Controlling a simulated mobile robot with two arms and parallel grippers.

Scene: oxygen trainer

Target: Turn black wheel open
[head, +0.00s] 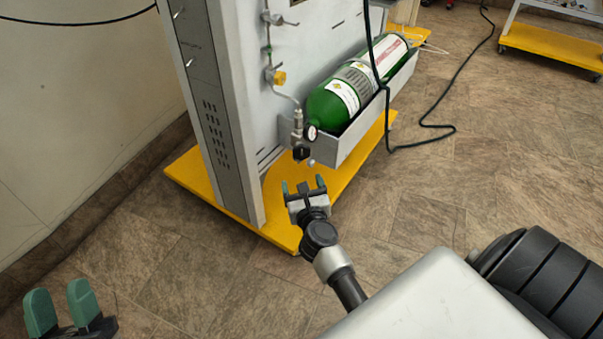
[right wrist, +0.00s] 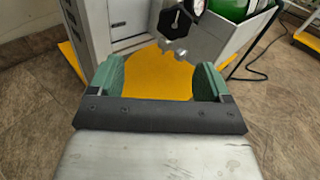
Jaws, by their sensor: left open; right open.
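The black wheel (head: 302,152) is on the valve fitting at the near end of the green oxygen cylinder (head: 324,104), beside a small round gauge (head: 310,132). In the right wrist view the black wheel (right wrist: 174,22) shows at the top, beyond the fingertips and slightly right of their middle. My right gripper (head: 304,186) is open and empty, just below and in front of the wheel, apart from it. Its green fingers (right wrist: 158,76) stand wide apart in the right wrist view. My left gripper (head: 62,310) is open and empty at the lower left, far from the wheel.
The cylinder lies in a grey tray (head: 372,116) on the side of a grey panel stand (head: 222,110) with a yellow base (head: 285,228). A thin pipe with a yellow valve (head: 279,78) runs above the wheel. A black cable (head: 430,125) lies on the floor at right.

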